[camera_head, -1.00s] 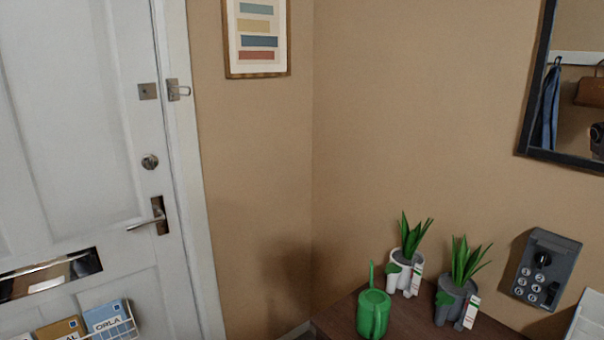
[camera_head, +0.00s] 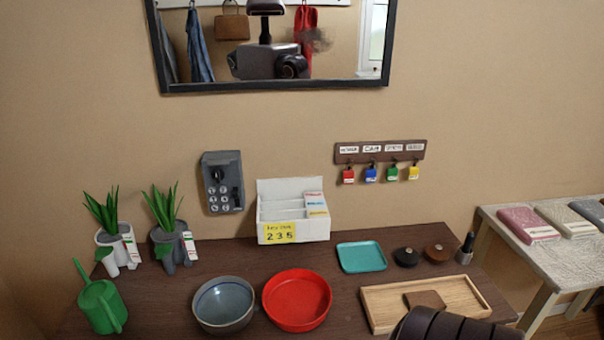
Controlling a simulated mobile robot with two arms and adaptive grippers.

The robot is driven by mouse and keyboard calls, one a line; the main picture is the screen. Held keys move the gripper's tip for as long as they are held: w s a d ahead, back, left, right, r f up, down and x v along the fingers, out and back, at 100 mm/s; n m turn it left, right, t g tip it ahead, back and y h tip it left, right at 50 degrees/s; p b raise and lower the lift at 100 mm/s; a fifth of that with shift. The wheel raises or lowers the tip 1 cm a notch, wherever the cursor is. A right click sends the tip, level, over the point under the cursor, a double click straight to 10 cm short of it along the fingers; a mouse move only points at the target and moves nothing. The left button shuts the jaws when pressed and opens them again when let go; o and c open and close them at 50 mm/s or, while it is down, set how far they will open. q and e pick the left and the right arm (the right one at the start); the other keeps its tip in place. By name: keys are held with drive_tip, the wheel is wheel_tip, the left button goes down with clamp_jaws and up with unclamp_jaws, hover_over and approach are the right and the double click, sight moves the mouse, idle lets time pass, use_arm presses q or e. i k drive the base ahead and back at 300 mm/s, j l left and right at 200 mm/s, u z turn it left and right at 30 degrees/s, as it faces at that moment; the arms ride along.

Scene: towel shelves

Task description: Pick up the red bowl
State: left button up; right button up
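The red bowl (camera_head: 297,301) sits upright on the dark wooden table (camera_head: 180,290), near the middle of its front part. It looks empty. A grey-blue bowl (camera_head: 224,304) stands close on its left. A dark ribbed part of my own body shows at the bottom edge, right of the red bowl. Neither of my grippers shows in the head view.
A wooden tray (camera_head: 381,307) with a brown item and a teal tray (camera_head: 361,257) lie to the right. A green watering can (camera_head: 100,307) and two potted plants stand left. A white letter rack (camera_head: 292,232) stands behind. A second table (camera_head: 490,218) is at right.

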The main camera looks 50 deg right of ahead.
sight(294, 300)
drive_tip(key=z, duration=1.55)
drive_tip(key=l+u, duration=0.15)
drive_tip(key=u, duration=0.25)
drive_tip(key=l+u, duration=0.15)
drive_tip(key=u, duration=0.2)
drive_tip(key=k+l+u, duration=0.1)
drive_tip(key=u, duration=0.3)
